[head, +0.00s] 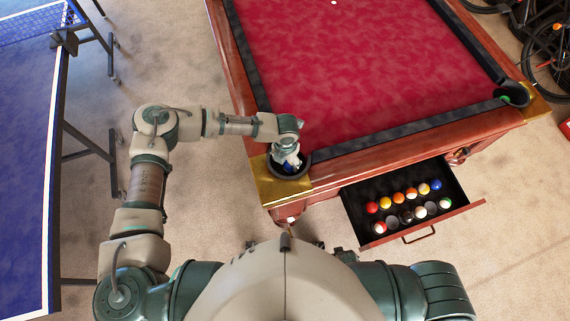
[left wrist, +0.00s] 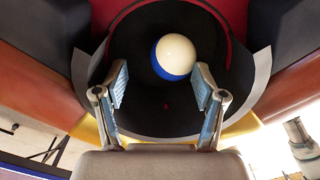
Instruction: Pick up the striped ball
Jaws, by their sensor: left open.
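The striped ball (left wrist: 174,57), white with a blue band, lies in the dark corner pocket (left wrist: 133,40) of the pool table. My left gripper (left wrist: 160,88) is open above this pocket, its two blue-padded fingers spread apart. The ball is beyond the fingertips and a little right of the middle between them, and nothing is held. In the head view my left gripper (head: 289,160) reaches down into the near-left pocket (head: 304,169) and mostly hides what is inside. My right gripper is out of view.
The red-clothed pool table (head: 340,70) has an open drawer (head: 464,207) at its front with several coloured balls. A greenish ball (head: 505,98) sits in the right corner pocket. A blue table-tennis table (head: 25,150) stands left; bicycles (head: 550,50) stand far right. Carpet between the tables is clear.

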